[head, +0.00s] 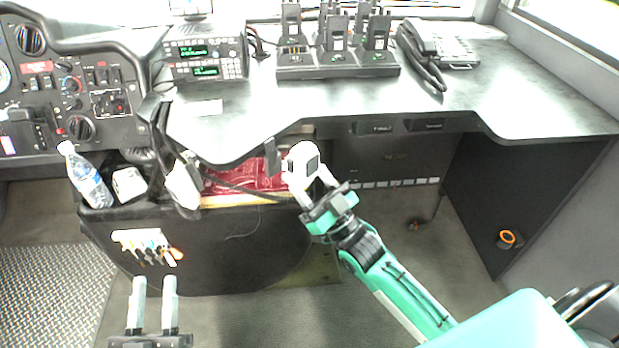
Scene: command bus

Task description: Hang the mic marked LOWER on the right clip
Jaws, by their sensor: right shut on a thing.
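My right gripper (300,162) is at the front edge of the desk, its white end beside a small dark object (272,157). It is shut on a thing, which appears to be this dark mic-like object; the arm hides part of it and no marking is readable. My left gripper (154,300) is low at the bottom left, its two pale fingers apart and empty. The two-display radio unit (206,57) stands on the desk at the left. I cannot make out the right clip or the word LOWER.
The grey desk (500,95) carries a charger dock (338,70) with several handheld radios, and a telephone (445,45). Below are a water bottle (88,180), a white box (129,185), a pale object (184,186) and a red item (250,176). The desk's right side is clear.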

